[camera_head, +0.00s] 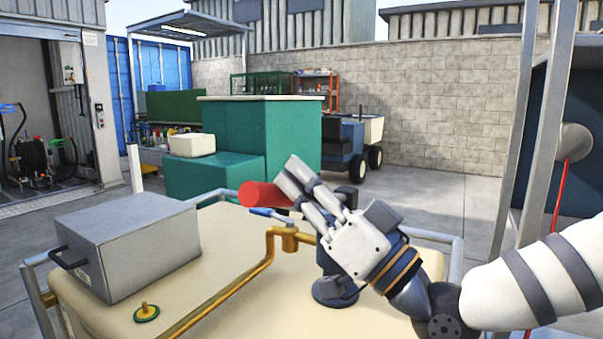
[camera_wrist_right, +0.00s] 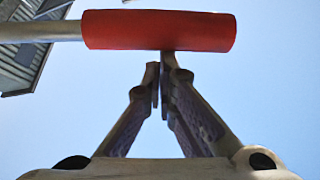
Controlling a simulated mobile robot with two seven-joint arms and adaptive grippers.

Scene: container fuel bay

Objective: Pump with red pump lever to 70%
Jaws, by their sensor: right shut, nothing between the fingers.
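The red pump lever grip (camera_head: 265,195) shows in the head view above the cream tank top, just left of my right gripper's fingertips. In the right wrist view the red grip (camera_wrist_right: 160,31) lies crosswise beyond the fingertips, with its grey rod running to the left. My right gripper (camera_head: 290,177) is shut and empty; its closed fingertips (camera_wrist_right: 158,75) also show in the wrist view. The fingertips are close to the grip, and I cannot tell whether they touch it. The lever's lower part is hidden behind my gripper. My left gripper is not in view.
The cream tank (camera_head: 230,262) carries a grey metal box (camera_head: 128,240) at left, a brass pipe (camera_head: 235,285) and a small brass valve (camera_head: 147,311). A metal rail runs around it. Green cabinets (camera_head: 262,135) and a blue cart (camera_head: 352,146) stand behind. A metal post (camera_head: 540,130) rises at right.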

